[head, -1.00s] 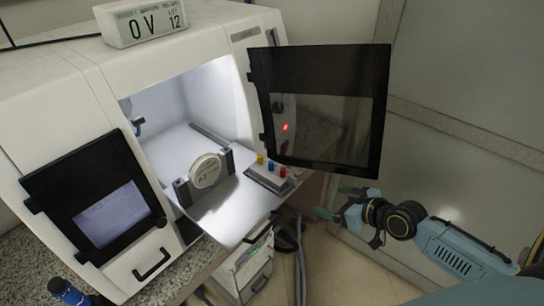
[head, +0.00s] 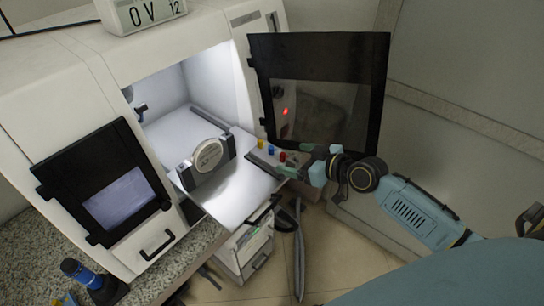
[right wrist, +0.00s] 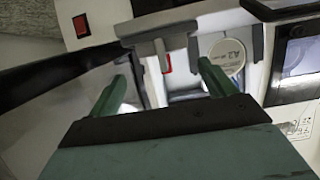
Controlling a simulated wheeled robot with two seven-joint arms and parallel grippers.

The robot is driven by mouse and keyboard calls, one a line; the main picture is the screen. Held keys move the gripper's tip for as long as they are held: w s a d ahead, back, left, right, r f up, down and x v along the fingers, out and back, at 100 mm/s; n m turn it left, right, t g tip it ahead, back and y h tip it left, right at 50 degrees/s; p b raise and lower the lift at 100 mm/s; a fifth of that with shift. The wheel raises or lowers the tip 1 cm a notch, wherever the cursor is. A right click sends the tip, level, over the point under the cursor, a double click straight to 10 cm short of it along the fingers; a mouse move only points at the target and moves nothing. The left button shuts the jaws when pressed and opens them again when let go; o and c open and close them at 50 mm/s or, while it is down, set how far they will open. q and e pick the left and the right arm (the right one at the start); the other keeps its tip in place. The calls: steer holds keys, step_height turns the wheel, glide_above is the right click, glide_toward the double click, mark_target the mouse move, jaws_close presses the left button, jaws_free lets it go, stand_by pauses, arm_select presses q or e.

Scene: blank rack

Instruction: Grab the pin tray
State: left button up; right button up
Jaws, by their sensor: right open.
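The pin tray (head: 262,162) is a small grey tray with yellow, blue and red pins. It sits at the right edge of the machine's pull-out shelf in the head view, its right end partly hidden by my gripper. My right gripper (head: 297,161) is open at the tray's right end, close to the red pin. I cannot tell whether it touches the tray. In the right wrist view my open right gripper (right wrist: 160,88) has its green fingers apart, with a grey part (right wrist: 152,48) showing beyond them. My left gripper is not in view.
A round labelled disc (head: 207,155) stands in a dark holder on the shelf (head: 232,195), left of the tray. An open dark-framed door (head: 318,100) hangs just behind my right gripper. A blue and black object (head: 90,279) stands on the speckled counter.

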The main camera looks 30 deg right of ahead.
mark_target(287, 160)
steer(key=x, duration=0.5)
steer(key=shift+s+a+f+p, duration=0.2)
steer(key=shift+a+f+p, duration=0.1)
steer(key=shift+a+f, duration=0.1)
steer(key=c, duration=1.1)
